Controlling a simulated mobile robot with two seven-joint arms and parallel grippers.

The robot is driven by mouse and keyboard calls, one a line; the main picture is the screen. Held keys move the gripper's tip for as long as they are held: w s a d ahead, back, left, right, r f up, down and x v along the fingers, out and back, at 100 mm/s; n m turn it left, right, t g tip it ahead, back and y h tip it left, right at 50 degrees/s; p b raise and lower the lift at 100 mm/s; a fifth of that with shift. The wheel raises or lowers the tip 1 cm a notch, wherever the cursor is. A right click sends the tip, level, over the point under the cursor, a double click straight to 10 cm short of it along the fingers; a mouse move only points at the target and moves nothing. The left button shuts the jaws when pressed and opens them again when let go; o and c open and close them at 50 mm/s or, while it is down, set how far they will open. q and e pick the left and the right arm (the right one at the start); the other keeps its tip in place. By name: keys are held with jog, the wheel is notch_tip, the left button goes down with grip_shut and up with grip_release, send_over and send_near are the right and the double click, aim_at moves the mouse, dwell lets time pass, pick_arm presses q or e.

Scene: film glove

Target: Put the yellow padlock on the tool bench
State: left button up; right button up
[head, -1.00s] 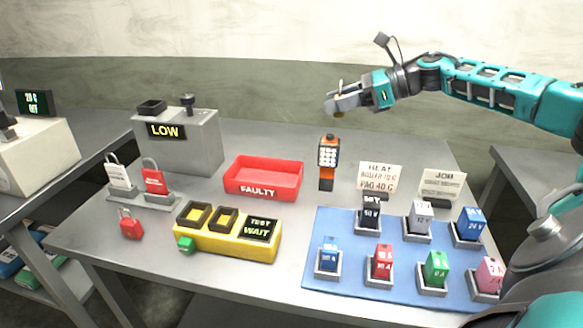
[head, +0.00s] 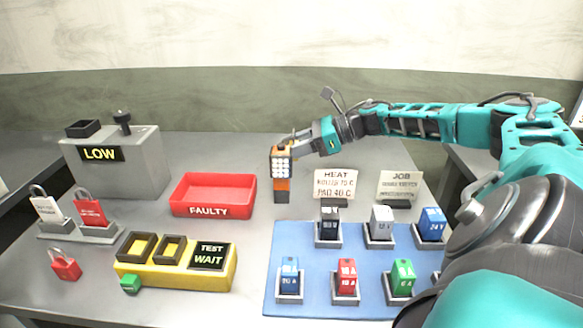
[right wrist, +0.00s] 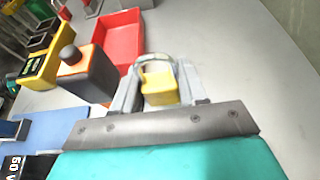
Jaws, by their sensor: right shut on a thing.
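The yellow padlock (right wrist: 160,86) is between the fingers of my right gripper (right wrist: 158,92) in the right wrist view, its grey shackle near the fingertips. The right gripper is shut on it. In the head view the right gripper (head: 291,143) is just behind the top of an orange and black keypad device, which hides the padlock there. In the wrist view the padlock appears above a grey bench surface; I cannot tell the exact gap. The grey bench (head: 200,274) carries all the nearby objects; no label marks it as the tool bench. My left gripper is not in view.
The keypad device (head: 281,168) stands close to the right gripper. A red FAULTY tray (head: 207,211), a yellow tester (head: 160,277), red padlock (head: 65,267) and blue mat (head: 322,275) with several blocks crowd the front. Behind the keypad device the bench is clear.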

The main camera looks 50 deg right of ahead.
aim_at(294, 180)
jog(key=shift+f, duration=3.2)
jog(key=o, duration=1.2)
jog(key=shift+f, duration=0.1)
jog(key=shift+s+d, duration=0.1)
jog(key=v, duration=1.2)
